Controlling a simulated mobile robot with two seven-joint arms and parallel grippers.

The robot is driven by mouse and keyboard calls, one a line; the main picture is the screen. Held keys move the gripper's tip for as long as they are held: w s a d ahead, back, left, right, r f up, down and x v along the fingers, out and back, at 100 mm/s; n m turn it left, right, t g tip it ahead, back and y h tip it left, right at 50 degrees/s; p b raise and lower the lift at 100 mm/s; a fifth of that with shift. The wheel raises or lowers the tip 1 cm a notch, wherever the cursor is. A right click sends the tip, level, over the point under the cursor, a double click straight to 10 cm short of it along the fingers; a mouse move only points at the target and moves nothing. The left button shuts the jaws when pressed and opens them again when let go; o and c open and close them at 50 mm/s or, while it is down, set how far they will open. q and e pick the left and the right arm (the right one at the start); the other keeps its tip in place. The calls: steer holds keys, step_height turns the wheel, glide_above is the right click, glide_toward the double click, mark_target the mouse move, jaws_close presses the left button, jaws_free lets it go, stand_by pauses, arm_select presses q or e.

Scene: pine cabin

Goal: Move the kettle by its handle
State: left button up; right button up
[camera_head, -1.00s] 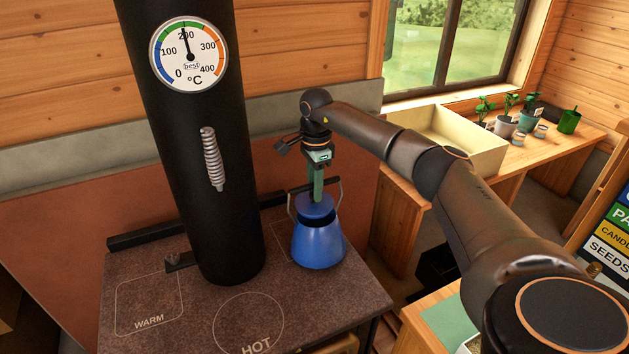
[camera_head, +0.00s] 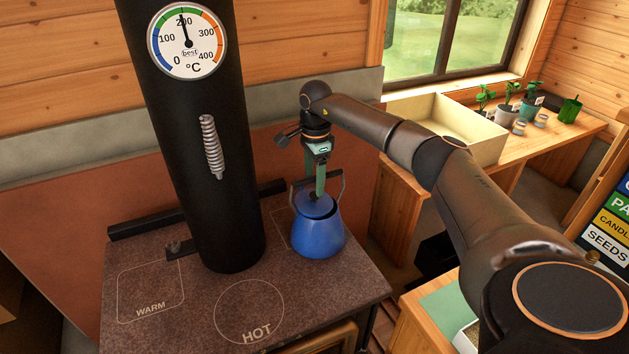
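The blue kettle (camera_head: 318,232) stands upright on the back right part of the stove top (camera_head: 190,318). Its dark bail handle (camera_head: 343,186) stands up over the lid. My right gripper (camera_head: 320,182) points straight down over the kettle, with its green fingers at the top of the handle and their tips close to the lid. The fingers overlap one another from this side, so whether they are closed on the handle cannot be told. My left gripper is not in view.
A black stovepipe (camera_head: 205,130) with a temperature gauge rises just left of the kettle. The marked WARM (camera_head: 150,292) and HOT (camera_head: 249,310) areas are bare. A wooden bench with a cream box (camera_head: 445,122) and potted plants stands at the back right.

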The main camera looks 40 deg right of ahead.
step_height(320, 180, up, 12)
steer(key=shift+s+f, duration=0.15)
steer(key=shift+f, duration=0.05)
stand_by(0.6)
